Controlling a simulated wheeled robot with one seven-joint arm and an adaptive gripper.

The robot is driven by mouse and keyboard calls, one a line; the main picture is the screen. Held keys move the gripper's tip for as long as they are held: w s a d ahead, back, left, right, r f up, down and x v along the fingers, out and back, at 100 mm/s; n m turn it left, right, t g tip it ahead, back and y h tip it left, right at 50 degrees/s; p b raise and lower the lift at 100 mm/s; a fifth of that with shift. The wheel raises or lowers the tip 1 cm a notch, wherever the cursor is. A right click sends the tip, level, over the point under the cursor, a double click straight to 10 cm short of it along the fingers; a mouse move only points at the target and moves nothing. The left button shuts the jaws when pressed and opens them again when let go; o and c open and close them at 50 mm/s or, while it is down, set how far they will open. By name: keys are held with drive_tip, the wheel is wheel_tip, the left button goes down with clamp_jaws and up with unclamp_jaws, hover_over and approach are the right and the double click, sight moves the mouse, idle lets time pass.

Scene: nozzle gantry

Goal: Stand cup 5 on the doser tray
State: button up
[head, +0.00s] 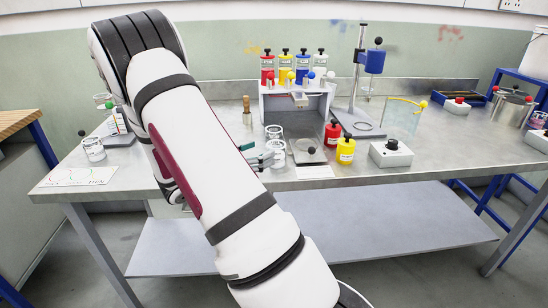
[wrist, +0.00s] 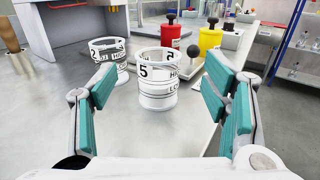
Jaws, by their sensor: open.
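Cup 5 (wrist: 157,88), a white cup with a black 5 and a dark ring line, stands upright on the metal table. In the head view it is the nearer white cup (head: 278,147), just right of my gripper (head: 262,161). My gripper (wrist: 172,105) is open and empty, its teal fingers either side of cup 5 in the wrist view, with cup 5 just ahead. The grey plate under the nozzle gantry, which looks like the doser tray (head: 308,158), lies right of the cup and carries a dark ball knob. Nothing stands on it.
Cup 2 (wrist: 108,52) stands close behind cup 5, to its left in the wrist view. A red bottle (head: 333,133) and yellow bottle (head: 345,152) stand right of the tray. The gantry (head: 283,105) rises behind. The table's front edge is close.

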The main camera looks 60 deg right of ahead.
sight(276, 144)
drive_tip(key=shift+x, duration=3.6)
drive_tip(key=shift+w+f, duration=0.15)
drive_tip(key=shift+f, duration=0.05)
drive_tip(key=c, duration=1.4)
drive_tip(key=shift+r, duration=0.1)
drive_tip(key=shift+c, duration=0.2)
